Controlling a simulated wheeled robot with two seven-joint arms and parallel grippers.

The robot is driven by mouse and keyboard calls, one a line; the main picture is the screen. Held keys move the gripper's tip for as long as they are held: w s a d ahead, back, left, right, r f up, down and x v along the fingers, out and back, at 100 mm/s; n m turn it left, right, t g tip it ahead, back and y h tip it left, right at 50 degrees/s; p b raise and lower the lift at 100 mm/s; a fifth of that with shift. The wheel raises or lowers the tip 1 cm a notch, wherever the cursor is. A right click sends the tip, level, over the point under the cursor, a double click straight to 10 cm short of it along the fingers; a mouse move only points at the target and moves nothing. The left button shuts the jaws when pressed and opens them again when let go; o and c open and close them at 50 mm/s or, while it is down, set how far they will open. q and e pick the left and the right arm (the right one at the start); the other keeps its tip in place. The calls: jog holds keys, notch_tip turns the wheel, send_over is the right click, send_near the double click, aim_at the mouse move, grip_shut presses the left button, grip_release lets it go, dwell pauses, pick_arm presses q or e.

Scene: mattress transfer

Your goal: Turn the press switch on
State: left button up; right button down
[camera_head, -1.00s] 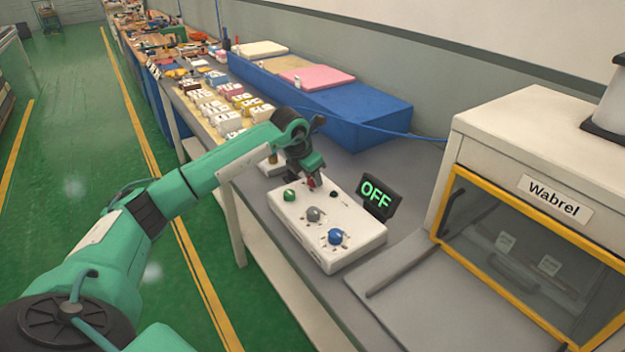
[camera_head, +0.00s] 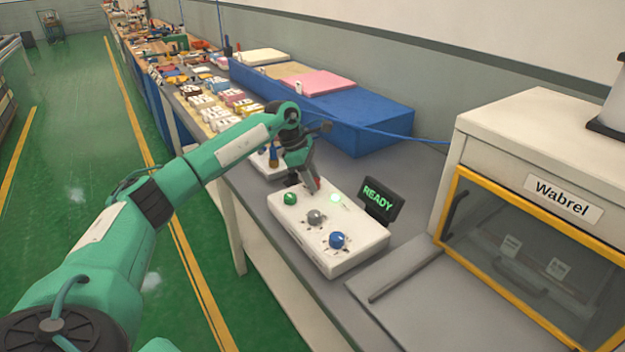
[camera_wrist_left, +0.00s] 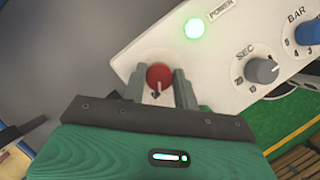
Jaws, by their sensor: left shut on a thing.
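The white control box (camera_head: 290,217) stands on the grey bench. Its small display (camera_head: 378,198) reads READY in green, and the POWER light (camera_wrist_left: 195,28) is lit bright green; the light also shows in the head view (camera_head: 334,198). The red switch knob (camera_wrist_left: 158,75) sits at the box's far corner, between the fingers of my left gripper (camera_wrist_left: 158,88). In the head view my left gripper (camera_head: 305,183) points down at that corner and mostly hides the knob. It is shut on the knob. My right gripper is not in view.
A green knob (camera_head: 290,198), a grey SEC knob (camera_head: 316,216) and a blue BAR knob (camera_head: 337,240) stand on the box close by. The Wabrel press (camera_head: 530,190) with a yellow-framed window is at the right. A blue block (camera_head: 370,125) lies behind.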

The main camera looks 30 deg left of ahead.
pick_arm(q)
jog(key=shift+m, duration=0.6)
jog(key=shift+a+m+g, duration=0.1)
jog(key=shift+m+g, duration=0.3)
jog(key=shift+m, duration=0.1)
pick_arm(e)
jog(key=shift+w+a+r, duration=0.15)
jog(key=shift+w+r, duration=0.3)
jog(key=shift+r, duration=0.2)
pick_arm(q)
jog(key=o, duration=1)
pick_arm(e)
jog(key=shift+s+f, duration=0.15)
